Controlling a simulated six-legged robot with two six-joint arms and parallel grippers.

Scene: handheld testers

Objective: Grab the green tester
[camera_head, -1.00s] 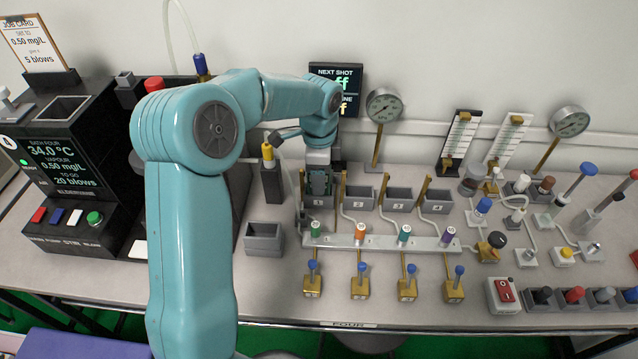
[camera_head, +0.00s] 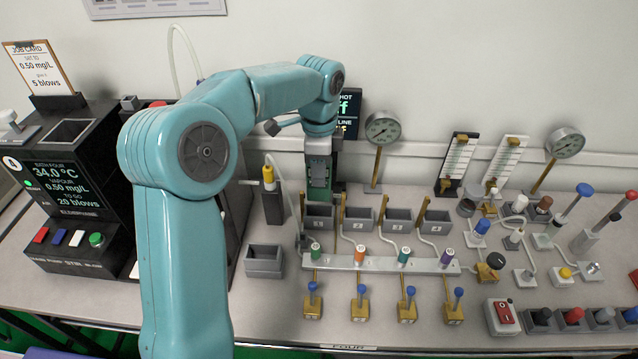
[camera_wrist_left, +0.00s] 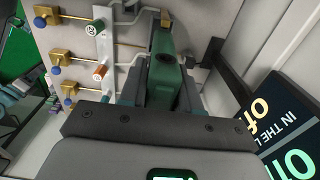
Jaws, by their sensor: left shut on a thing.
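The green tester (camera_head: 319,178) is a dark green upright block held under my left gripper (camera_head: 320,160) in the head view. It hangs at the first grey bin (camera_head: 318,222), with its lower end near the bin's back rim. I cannot tell its exact clearance. In the left wrist view the green tester (camera_wrist_left: 166,62) stands out beyond the dark gripper body, between the fingers. My left gripper is shut on it. The gripper hides part of the tester's upper end. My right gripper is in neither view.
More grey bins (camera_head: 398,220) stand in a row to the right, behind a pale rail (camera_head: 382,262) with coloured knobs. Brass valves (camera_head: 360,306) stand in front. A gauge (camera_head: 383,128) and black screen (camera_head: 350,105) are close behind. A black console (camera_head: 70,190) is at left.

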